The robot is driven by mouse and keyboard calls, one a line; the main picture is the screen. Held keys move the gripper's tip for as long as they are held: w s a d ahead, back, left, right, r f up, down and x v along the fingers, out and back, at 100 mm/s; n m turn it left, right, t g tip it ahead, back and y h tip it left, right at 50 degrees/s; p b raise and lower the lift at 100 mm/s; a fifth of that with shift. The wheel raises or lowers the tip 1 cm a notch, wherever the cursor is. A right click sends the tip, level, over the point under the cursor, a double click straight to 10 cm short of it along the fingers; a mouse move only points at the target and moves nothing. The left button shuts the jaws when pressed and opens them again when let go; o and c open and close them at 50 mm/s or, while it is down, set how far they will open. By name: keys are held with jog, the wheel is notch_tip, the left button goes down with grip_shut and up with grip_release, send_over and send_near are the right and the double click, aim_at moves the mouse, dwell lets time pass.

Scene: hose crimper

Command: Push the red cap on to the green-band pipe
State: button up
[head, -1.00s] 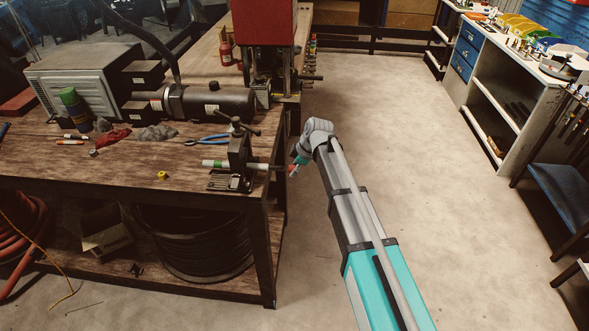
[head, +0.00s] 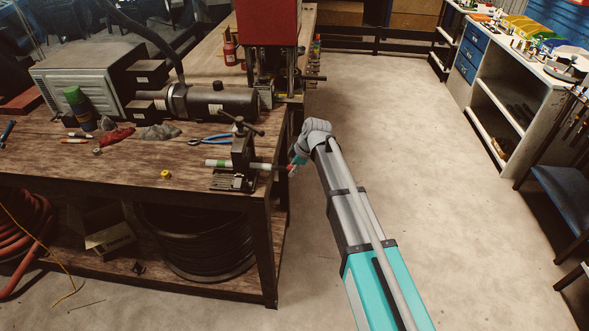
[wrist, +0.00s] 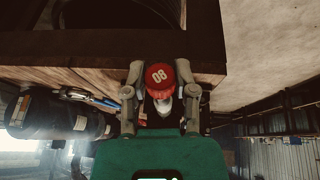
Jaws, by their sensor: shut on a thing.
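The green-band pipe (head: 220,163) is pale and lies level in a black vise (head: 243,152) at the bench's right end. Its green band is left of the vise, and a reddish-brown stretch shows on the right. My gripper (wrist: 160,88) is at the pipe's right-hand end, just off the bench edge. It is shut on the red cap (wrist: 159,75), which is marked "08" and sits between the two fingers in the wrist view. A whitish piece shows beside the cap there. I cannot tell whether the cap touches the pipe or how far over it sits.
The wooden bench (head: 100,173) carries blue-handled pliers (head: 215,139), a small yellow piece (head: 165,174), red cloth (head: 116,136) and a dark cylindrical machine (head: 215,103). A red press (head: 267,22) stands behind. The floor (head: 400,150) right of my arm is clear.

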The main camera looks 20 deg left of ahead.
jog(key=shift+s+a, duration=0.1)
jog(key=shift+a, duration=0.5)
jog(key=o, duration=0.8)
jog(key=shift+d, duration=0.1)
jog(key=shift+w+d, duration=0.3)
jog(key=shift+d, duration=1.1)
jog(key=shift+w+d, duration=0.35)
jog(key=shift+d, duration=1)
jog(key=shift+w+d, duration=0.3)
jog(key=shift+d, duration=1.1)
